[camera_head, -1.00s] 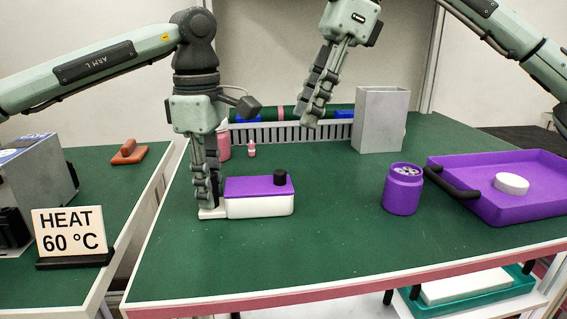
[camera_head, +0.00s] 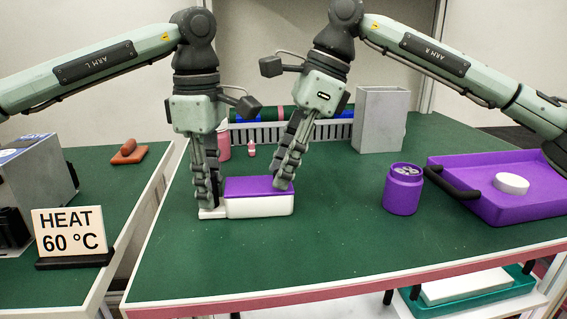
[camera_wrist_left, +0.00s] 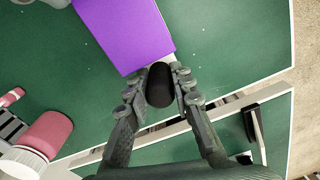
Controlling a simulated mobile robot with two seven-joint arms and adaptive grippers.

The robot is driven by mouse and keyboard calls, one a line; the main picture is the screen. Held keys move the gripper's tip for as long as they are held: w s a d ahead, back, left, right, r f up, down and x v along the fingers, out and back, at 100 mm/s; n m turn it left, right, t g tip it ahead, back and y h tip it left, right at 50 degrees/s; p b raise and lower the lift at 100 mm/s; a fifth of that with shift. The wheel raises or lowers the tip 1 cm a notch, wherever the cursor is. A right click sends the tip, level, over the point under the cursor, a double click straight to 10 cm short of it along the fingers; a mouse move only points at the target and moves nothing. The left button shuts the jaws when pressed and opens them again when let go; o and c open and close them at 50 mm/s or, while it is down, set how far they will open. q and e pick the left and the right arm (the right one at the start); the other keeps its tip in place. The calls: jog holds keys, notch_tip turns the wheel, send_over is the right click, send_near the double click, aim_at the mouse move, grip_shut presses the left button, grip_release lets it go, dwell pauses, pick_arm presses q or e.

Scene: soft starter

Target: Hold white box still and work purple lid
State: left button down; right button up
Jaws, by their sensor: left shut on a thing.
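The white box (camera_head: 258,206) with its flat purple lid (camera_head: 245,184) stands on the green table. My left gripper (camera_head: 211,203) is upright at the box's left end, shut on a part there above the white base tab. In the left wrist view a dark rounded piece (camera_wrist_left: 160,86) sits between its fingers, beside the purple lid (camera_wrist_left: 125,32). My right gripper (camera_head: 284,183) has its fingertips down at the right end of the lid. They hide the black knob there, and I cannot tell whether they are shut on it.
A purple canister (camera_head: 403,190) and a purple tray (camera_head: 495,205) holding a white round piece stand to the right. A grey open container (camera_head: 381,120) and a rack (camera_head: 290,131) are at the back. A pink jar (camera_head: 223,144) stands behind my left gripper. The front table is clear.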

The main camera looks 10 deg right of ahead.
grip_shut()
jog(key=d, duration=0.6)
jog(key=shift+o, duration=0.7)
grip_release()
jog(key=v, duration=1.2)
